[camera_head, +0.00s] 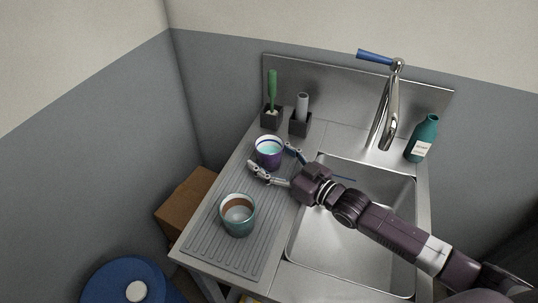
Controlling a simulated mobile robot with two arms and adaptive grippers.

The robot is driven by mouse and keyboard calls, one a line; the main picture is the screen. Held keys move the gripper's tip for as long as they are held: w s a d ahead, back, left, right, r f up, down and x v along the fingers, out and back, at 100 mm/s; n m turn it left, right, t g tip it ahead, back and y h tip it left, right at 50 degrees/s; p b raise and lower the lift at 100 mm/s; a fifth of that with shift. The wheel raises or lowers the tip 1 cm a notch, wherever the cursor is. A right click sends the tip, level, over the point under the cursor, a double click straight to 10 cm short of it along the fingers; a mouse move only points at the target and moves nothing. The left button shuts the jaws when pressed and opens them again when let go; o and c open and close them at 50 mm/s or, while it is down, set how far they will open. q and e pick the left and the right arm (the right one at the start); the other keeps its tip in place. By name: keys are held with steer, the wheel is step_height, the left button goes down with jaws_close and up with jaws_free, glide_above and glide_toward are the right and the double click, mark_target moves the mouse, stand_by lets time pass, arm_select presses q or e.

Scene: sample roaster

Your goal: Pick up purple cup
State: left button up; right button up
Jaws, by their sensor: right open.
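The purple cup (269,154) stands upright on the ribbed drainboard, left of the sink. It has a white and purple rim and a pale teal inside. My right gripper (272,165) reaches in from the right, low over the drainboard. It is open, with one finger at the cup's right side and the other in front of it at the lower left. I cannot tell whether either finger touches the cup. My left gripper is not in view.
A teal cup (238,217) with a brown inside stands nearer on the drainboard (213,240). Two dark holders with a green brush (272,92) and a grey tool (302,106) stand behind. The sink (345,250), faucet (388,110) and teal bottle (423,138) are at right.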

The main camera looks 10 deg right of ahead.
steer(key=c, duration=1.5)
steer(key=shift+c, duration=0.2)
steer(key=shift+r, duration=0.2)
